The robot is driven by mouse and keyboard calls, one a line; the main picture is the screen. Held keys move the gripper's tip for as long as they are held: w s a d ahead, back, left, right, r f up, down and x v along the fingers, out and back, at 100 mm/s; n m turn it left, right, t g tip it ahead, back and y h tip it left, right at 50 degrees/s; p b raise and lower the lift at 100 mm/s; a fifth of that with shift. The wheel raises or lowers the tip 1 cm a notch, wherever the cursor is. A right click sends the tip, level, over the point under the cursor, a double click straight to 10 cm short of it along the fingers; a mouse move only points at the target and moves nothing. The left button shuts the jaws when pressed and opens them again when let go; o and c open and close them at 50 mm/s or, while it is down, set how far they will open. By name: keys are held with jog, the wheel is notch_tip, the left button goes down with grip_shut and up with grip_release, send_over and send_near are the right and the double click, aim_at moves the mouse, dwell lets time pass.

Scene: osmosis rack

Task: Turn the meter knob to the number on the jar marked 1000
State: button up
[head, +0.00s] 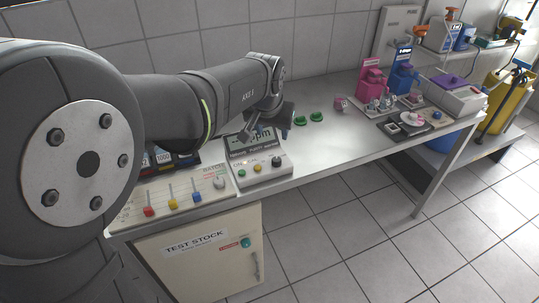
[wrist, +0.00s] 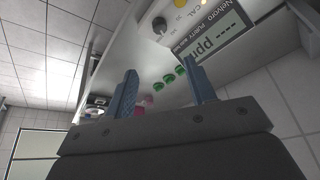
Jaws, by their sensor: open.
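The purity meter (head: 262,166) stands on the bench, with a dark display reading "ppm" and a row of coloured buttons below it. A dark round knob (head: 276,161) sits at the right of its front; it also shows in the wrist view (wrist: 160,25). The jar tops marked 1000 (head: 163,157) are partly hidden behind my arm at the left, and any other number there is not readable. My gripper (wrist: 158,80) is open and empty; in the head view it hangs just above and behind the meter (head: 288,120), apart from the knob.
A panel with red, yellow and blue sliders (head: 172,198) is left of the meter. Pink (head: 371,80) and blue (head: 404,75) holders stand farther right. The bench between is mostly clear.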

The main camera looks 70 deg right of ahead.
aim_at(276, 159)
jog(key=x, duration=1.7)
jog(key=shift+d+f, duration=0.15)
jog(key=shift+f, duration=0.2)
jog(key=shift+c, duration=0.2)
jog(key=shift+w, duration=0.1)
jog(key=c, duration=0.9)
